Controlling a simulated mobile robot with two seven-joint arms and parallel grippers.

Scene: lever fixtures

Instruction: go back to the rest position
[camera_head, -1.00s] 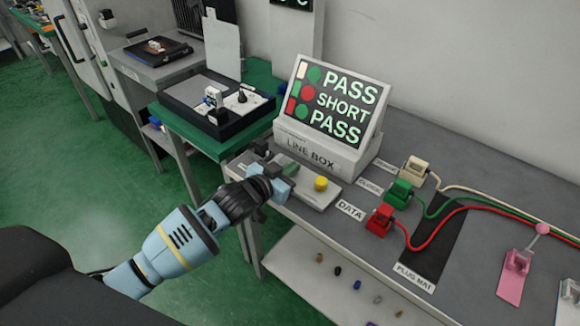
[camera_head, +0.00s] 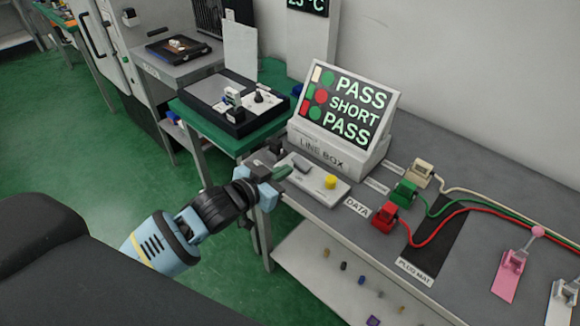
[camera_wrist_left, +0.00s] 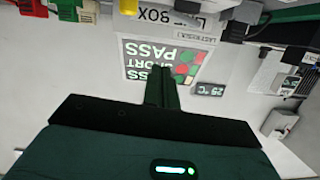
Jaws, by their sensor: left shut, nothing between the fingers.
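My left gripper (camera_head: 281,173) reaches in from the left in the camera_head view, at the left end of the workbench. Its fingers are shut with nothing between them. They are just left of a pale panel (camera_head: 340,194) with a grey block and a yellow button (camera_head: 330,182). In the left wrist view the shut dark fingers (camera_wrist_left: 162,82) point towards the display screen, which appears upside down there. My right gripper is not in view.
The line box (camera_head: 322,152) carries a screen (camera_head: 345,103) reading PASS, SHORT, PASS. Cream (camera_head: 420,173), green (camera_head: 404,193) and red (camera_head: 385,217) plugs with cables stand to the right. A pink fixture (camera_head: 508,276) is at far right. Green floor lies open at left.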

